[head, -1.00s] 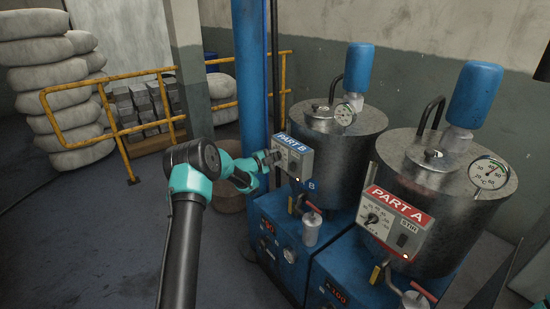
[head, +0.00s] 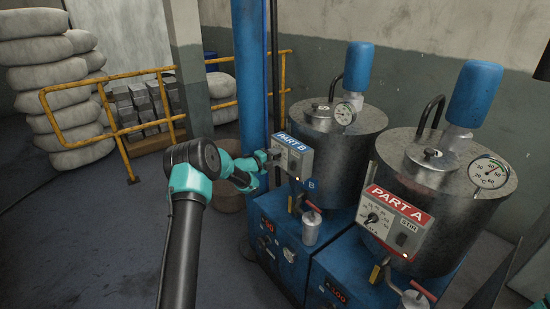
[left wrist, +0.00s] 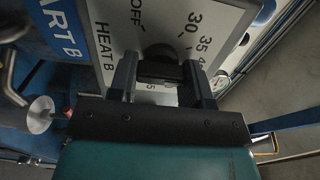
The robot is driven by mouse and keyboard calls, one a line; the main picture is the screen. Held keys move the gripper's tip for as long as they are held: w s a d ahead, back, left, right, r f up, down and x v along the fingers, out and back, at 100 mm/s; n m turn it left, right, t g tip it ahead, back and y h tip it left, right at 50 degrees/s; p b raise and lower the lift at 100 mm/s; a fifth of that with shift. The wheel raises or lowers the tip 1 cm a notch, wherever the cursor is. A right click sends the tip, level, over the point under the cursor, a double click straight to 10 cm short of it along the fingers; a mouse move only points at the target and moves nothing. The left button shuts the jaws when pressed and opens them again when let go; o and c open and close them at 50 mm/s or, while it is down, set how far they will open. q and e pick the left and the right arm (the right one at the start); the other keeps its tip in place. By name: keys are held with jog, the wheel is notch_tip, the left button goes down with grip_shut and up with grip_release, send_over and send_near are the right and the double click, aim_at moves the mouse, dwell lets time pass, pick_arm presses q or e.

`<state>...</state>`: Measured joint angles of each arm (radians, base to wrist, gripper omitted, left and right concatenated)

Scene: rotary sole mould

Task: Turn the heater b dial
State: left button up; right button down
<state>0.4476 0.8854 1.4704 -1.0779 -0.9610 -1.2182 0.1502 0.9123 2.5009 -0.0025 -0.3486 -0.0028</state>
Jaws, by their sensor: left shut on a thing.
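The PART B panel (head: 297,160) is a grey box with a blue header on the left metal tank. Its heater b dial is hidden behind my gripper in the head view. In the left wrist view the dial (left wrist: 160,54) is a dark round knob on the white panel face (left wrist: 160,18), with OFF, 30, 35, 40 and HEAT B printed around it. My left gripper (head: 270,158) reaches the panel from the left. Its two fingers (left wrist: 160,80) are shut on the dial, one on either side. The dial's pointer is not clearly visible. My right gripper is not in view.
The PART A panel (head: 395,218) with its own dial sits on the right tank (head: 450,245). A blue post (head: 250,85) stands just behind my left gripper. Yellow railing (head: 110,85) is at the left.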

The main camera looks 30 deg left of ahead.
pick_arm(q)
jog(key=o, duration=0.9)
jog(key=v, duration=1.7)
jog(key=shift+s+a, duration=0.15)
jog(key=shift+s, duration=0.1)
jog(key=shift+f, duration=0.15)
